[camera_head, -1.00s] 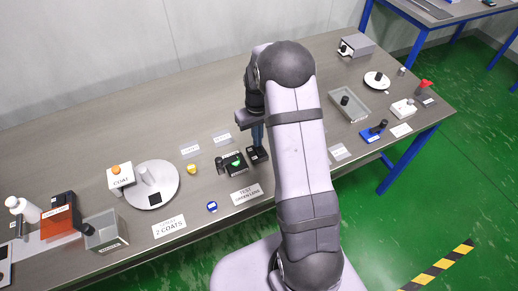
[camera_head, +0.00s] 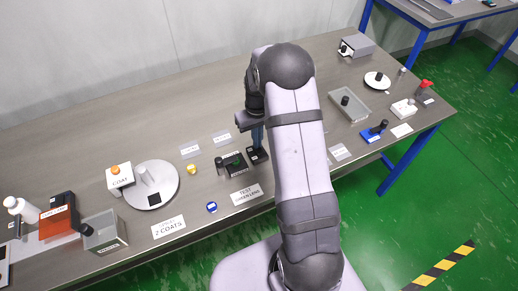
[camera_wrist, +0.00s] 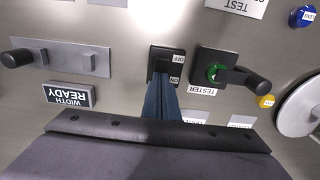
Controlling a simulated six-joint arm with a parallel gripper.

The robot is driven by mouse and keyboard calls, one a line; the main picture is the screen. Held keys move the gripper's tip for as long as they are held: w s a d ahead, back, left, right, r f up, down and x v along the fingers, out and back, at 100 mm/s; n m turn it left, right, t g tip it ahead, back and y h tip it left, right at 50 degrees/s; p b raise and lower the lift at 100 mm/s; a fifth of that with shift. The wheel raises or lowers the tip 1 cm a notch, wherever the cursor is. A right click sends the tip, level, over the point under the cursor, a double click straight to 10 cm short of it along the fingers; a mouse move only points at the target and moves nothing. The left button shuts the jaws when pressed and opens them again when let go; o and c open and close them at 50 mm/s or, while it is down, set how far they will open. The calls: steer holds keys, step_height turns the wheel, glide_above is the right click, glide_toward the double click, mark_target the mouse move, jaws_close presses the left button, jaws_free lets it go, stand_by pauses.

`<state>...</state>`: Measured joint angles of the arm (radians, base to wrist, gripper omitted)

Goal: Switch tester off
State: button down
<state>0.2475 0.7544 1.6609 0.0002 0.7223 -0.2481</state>
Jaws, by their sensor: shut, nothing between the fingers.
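The tester (camera_head: 234,165) is a dark box on the bench with a black knob; it also shows in the wrist view (camera_wrist: 228,72), where its round lamp (camera_wrist: 216,72) is green. Just beside it is a small black switch (camera_head: 257,156), with OFF and ON labels, which the wrist view also shows (camera_wrist: 163,55). My gripper (camera_wrist: 162,88) is shut, its blue fingertips at the ON-label end of the switch. In the head view my gripper (camera_head: 258,142) points down at the switch. The fingers partly hide the switch, so I cannot tell its rocker position or whether they touch it.
A round white plate (camera_head: 168,192) and a COAT box (camera_head: 119,179) stand to the left. A yellow button (camera_head: 192,169) and a blue button (camera_head: 212,207) lie near the tester. A grey tray (camera_head: 363,108) stands to the right of my arm.

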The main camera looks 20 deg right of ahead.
step_height(320, 180, up, 7)
steer(key=p, duration=0.5)
stand_by(0.3)
steer(key=shift+f, duration=0.1)
stand_by(0.4)
steer(key=shift+s+a+f+m, duration=0.1)
steer(key=shift+s+f+m, duration=0.15)
steer(key=shift+m, duration=0.35)
steer(key=s+a+f+m+g, duration=0.1)
steer(key=s+a+g, duration=0.1)
steer(key=s, duration=0.6)
steer(key=s+a+f+g, duration=0.1)
steer(key=s+a, duration=0.1)
steer(key=s, duration=0.5)
steer(key=s+a+r, duration=0.5)
steer(key=s+r, duration=0.2)
steer(key=s, duration=0.2)
steer(key=r+t, duration=0.1)
steer(key=w+a+r+n+t, duration=0.1)
steer(key=r, duration=0.1)
steer(key=w+a+r+n+t, duration=0.1)
steer(key=shift+w+r, duration=0.1)
steer(key=shift+r, duration=0.2)
